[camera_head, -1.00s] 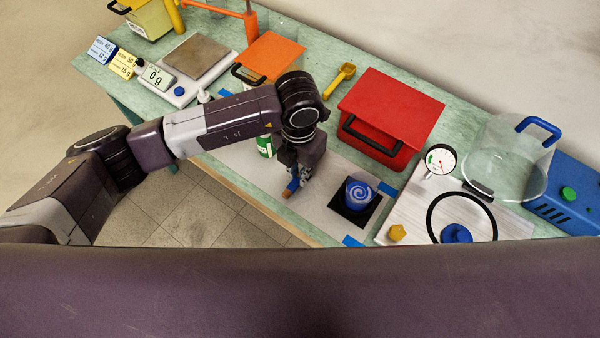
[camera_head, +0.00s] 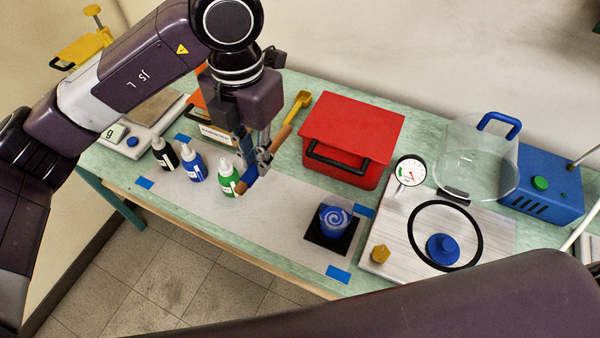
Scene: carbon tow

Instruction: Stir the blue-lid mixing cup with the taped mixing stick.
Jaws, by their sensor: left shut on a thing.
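The mixing cup (camera_head: 332,226) is a clear cup with a blue and white swirl on top. It stands upright on a black square pad (camera_head: 322,244) on the grey mat. My left gripper (camera_head: 262,158) is shut on the mixing stick (camera_head: 284,130), raised behind and left of the cup. The stick is brown and tilted, with blue tape (camera_head: 250,174) near its lower end, which shows close to the green-labelled bottle. The stick is apart from the cup. My right gripper does not show.
Black, blue and green-labelled bottles (camera_head: 227,178) stand left of the cup. A red box (camera_head: 352,128) is behind it. A board (camera_head: 400,250) with a black ring, blue knob and gauge lies right, below a clear chamber (camera_head: 470,160).

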